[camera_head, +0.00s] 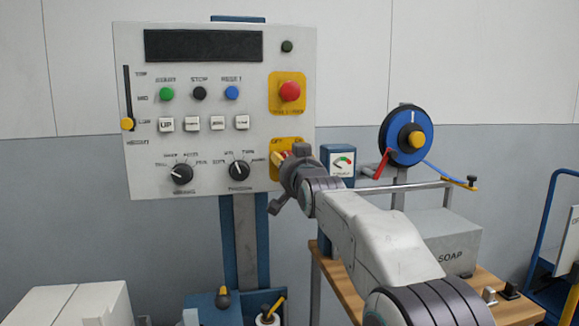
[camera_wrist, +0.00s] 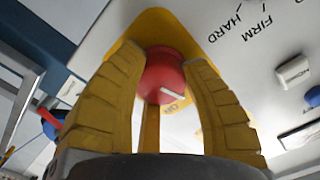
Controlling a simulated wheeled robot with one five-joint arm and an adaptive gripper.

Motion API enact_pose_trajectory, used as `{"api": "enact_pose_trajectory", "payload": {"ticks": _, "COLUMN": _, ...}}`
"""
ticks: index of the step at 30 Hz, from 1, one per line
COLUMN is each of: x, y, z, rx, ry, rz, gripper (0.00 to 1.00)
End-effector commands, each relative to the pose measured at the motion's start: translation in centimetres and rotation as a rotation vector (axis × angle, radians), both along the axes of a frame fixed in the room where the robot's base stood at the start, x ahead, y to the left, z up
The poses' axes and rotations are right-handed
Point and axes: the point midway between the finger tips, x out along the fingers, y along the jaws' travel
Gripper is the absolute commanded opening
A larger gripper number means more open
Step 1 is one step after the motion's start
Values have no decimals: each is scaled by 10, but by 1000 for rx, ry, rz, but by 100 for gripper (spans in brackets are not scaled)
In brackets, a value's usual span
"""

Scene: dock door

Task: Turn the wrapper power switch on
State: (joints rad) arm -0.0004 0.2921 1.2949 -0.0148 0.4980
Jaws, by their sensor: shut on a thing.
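The wrapper power switch is a round red knob (camera_wrist: 160,72) with a white pointer line, on a yellow plate (camera_wrist: 150,25) of the control panel. In the wrist view the white line slants towards the lower right. My gripper (camera_wrist: 167,62) has its two yellow fingers closed on opposite sides of the knob. In the head view my gripper (camera_head: 283,160) is at the panel's lower right corner, in front of the yellow plate (camera_head: 284,144), and hides the knob. The lettering on the plate is partly covered and too small to read surely.
The grey panel (camera_head: 140,80) also carries a red stop button (camera_head: 289,91), coloured buttons, white keys, a yellow slider (camera_head: 127,124) and two black dials (camera_head: 239,170). Right of my arm stand a gauge box (camera_head: 342,164), a blue reel (camera_head: 398,148) and a soap box (camera_head: 455,240).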

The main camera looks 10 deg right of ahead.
Motion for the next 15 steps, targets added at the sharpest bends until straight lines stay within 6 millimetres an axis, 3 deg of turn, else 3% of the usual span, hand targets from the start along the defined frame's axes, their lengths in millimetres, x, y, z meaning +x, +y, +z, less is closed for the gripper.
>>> {"api": "enact_pose_trajectory", "payload": {"ticks": 15, "x": 0, "y": 0, "z": 2, "rx": 491, "ry": -7, "rz": 2, "gripper": 10}}
